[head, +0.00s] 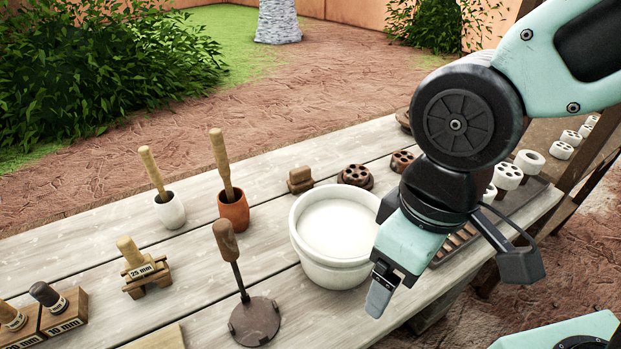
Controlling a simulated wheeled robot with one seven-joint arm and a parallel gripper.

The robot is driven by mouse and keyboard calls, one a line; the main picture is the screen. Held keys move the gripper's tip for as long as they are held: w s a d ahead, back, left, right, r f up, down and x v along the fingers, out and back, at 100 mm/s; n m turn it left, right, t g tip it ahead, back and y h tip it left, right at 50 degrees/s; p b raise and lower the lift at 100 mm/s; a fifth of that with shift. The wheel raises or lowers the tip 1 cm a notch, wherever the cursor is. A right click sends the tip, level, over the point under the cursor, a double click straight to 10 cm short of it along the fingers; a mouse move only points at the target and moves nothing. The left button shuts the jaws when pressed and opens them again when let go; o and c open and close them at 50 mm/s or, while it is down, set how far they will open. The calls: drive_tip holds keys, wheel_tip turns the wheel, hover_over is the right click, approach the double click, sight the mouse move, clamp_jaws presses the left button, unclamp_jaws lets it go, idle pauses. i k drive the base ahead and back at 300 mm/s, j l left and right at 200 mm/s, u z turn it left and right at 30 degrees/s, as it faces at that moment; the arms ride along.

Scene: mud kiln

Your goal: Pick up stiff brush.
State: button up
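A small brown block-shaped thing with a raised top (300,180) sits on the table behind the white bowl, to its left. It may be the stiff brush, but I cannot make out bristles. My gripper (380,292) points down in front of the right side of the white bowl (318,262), above the table. It is apart from the brown block, to its right and nearer to me. The fingers are seen edge-on, so their gap is hidden. I see nothing held.
Wooden handles stand in a white cup (170,210) and a terracotta cup (234,213). A long-handled disc tool (254,321) stands in front. Labelled stamps on wooden stands (148,278) are at left. Brown perforated discs (355,176) lie behind the bowl; a dark tray (522,195) is at right.

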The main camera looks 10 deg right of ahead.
sight(300, 180)
drive_tip(key=l+u, duration=0.15)
drive_tip(key=u, duration=0.3)
drive_tip(key=l+u, duration=0.1)
drive_tip(key=u, duration=0.35)
drive_tip(key=l+u, duration=0.15)
drive_tip(key=u, duration=0.25)
drive_tip(key=k+l+u, duration=0.1)
drive_tip(key=u, duration=0.35)
drive_tip(key=i+l, duration=0.1)
drive_tip(key=l, duration=0.4)
drive_tip(key=i+u, duration=0.05)
